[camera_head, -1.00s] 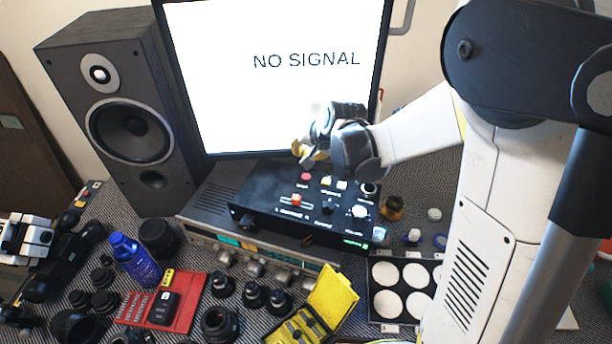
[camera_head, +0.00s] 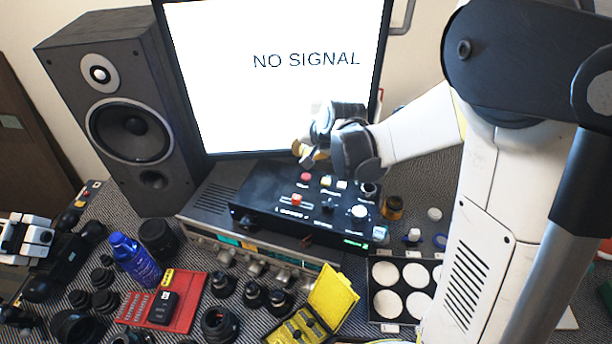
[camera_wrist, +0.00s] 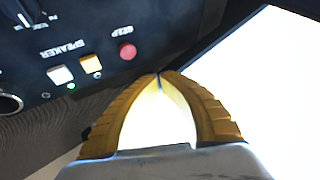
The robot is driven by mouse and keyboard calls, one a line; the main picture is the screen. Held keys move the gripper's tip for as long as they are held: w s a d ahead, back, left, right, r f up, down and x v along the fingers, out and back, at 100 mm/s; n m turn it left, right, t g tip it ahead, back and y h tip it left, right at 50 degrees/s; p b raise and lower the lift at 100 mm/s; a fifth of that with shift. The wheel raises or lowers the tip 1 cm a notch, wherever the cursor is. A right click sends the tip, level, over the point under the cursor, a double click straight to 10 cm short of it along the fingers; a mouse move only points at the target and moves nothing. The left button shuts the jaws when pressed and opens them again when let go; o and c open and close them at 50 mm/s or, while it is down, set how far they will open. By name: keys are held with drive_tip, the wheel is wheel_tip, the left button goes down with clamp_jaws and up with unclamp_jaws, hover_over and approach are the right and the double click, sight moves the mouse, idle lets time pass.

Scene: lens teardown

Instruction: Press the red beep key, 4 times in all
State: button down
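The red beep key (camera_head: 306,177) is a round button on the top of a black control box (camera_head: 262,190), near its back edge. In the wrist view the red key (camera_wrist: 127,51) shows uncovered, with its label beside it. My gripper (camera_head: 308,163) is over the back edge of the box, just behind the key. In the wrist view my gripper's yellow fingertips (camera_wrist: 160,75) meet with nothing between them. They are to the right of and below the key in that picture, apart from it. The exact height above the panel is hard to tell.
A white and a yellow button (camera_wrist: 90,64) sit beside the red key. A red-orange control (camera_head: 296,201) is nearer the front. The monitor (camera_head: 285,90) stands close behind, a speaker (camera_head: 125,115) at left. Lenses and a yellow case (camera_head: 335,293) crowd the front.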

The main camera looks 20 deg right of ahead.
sight(306, 177)
idle(0.3)
wheel_tip(306, 177, up, 4)
drive_tip(key=p, duration=0.4)
drive_tip(key=shift+f+p, duration=0.1)
drive_tip(key=shift+p, duration=0.2)
drive_tip(key=shift+f, duration=0.2)
wheel_tip(306, 177, down, 8)
drive_tip(key=b, duration=0.7)
drive_tip(key=shift+f, duration=0.25)
idle(0.7)
drive_tip(key=shift+f+b, duration=0.4)
